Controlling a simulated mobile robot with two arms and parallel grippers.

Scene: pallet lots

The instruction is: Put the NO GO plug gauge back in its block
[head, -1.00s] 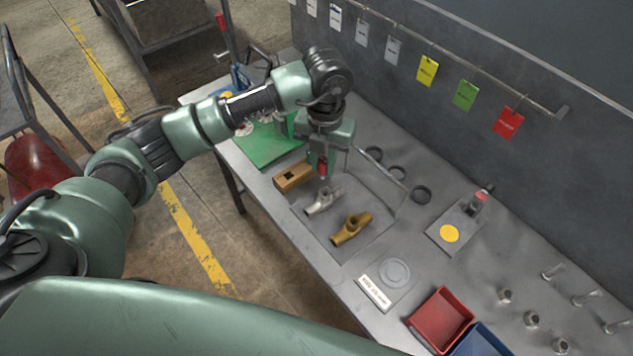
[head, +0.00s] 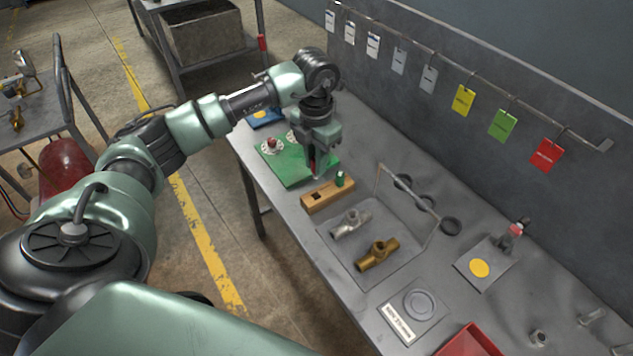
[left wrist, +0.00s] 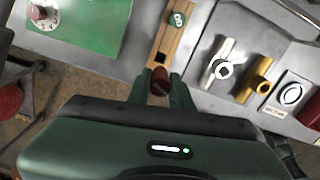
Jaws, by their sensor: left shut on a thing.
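The wooden gauge block (head: 318,200) lies on the bench between the green mat and the metal fittings. A green-topped plug gauge (head: 340,179) stands in its right part, and a dark square opening shows farther left on the block. My left gripper (head: 314,166) points down above the block's far side, near the mat's edge. It is shut on the red-topped NO GO plug gauge (left wrist: 160,82). In the left wrist view the gauge's red end sits between the fingers, close to the end of the block (left wrist: 182,50) with the opening. Its lower end is hidden. My right gripper is out of view.
The green mat (head: 296,172) lies left of the block. A silver fitting (head: 350,224) and a brass fitting (head: 377,255) lie right of it on a grey plate. A red bin (head: 470,342) is at the near right.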

